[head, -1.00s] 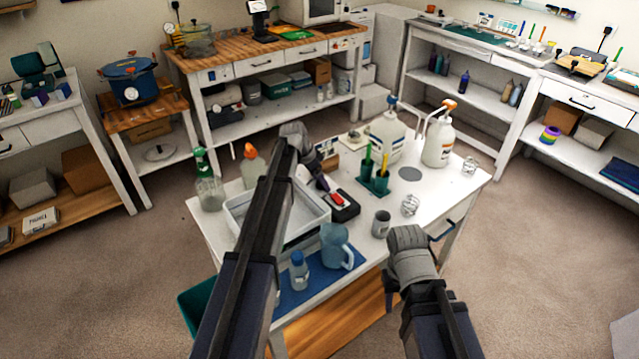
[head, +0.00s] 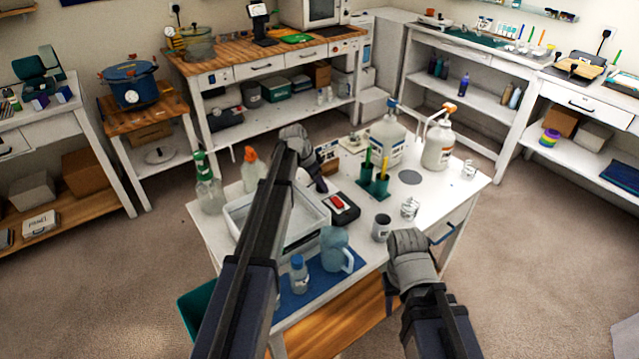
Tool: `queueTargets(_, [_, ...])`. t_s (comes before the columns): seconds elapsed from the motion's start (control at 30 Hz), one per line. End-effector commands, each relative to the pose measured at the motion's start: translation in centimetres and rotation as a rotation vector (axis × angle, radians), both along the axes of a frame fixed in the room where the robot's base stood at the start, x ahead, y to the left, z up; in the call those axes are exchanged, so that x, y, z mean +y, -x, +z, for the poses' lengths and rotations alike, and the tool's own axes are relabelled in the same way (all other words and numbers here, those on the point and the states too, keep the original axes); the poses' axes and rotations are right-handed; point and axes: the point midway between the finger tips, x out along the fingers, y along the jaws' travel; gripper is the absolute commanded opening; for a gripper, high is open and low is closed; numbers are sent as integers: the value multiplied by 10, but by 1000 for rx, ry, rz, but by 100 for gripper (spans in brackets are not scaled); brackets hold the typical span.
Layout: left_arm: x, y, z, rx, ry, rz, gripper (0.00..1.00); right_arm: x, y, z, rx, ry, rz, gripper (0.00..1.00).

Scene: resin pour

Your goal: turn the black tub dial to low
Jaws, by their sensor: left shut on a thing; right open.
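A white rectangular tub (head: 316,222) stands on the white table, partly behind my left arm. My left gripper (head: 320,185) points down at the tub's far right corner. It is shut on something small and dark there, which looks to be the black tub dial. The dial itself is hidden by the fingers, and I cannot read its setting. My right gripper (head: 389,288) is open and empty, low in front of the table's near right edge.
Right of the tub are a black box with a red top (head: 343,208), a green holder (head: 374,186), a grey mug (head: 381,228) and two pump bottles. A blue jug (head: 335,250) and a small bottle (head: 299,274) stand in front. Spray bottles (head: 208,188) stand left.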

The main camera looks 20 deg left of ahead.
Motion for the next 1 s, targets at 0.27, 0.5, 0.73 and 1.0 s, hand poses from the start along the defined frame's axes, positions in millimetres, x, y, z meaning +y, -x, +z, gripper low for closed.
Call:
queueTargets(0.27, [-1,2,0,0,0,103,0,0,0,0,0,0,0,44])
queueTargets(0.5, [-3,3,0,0,-1,307,0,0,0,0,0,0,0,44])
queueTargets(0.73, [-5,3,0,-1,-1,524,0,0,0,0,0,0,0,44])
queueTargets(1.0, [-7,3,0,-1,-2,780,0,0,0,0,0,0,0,44])
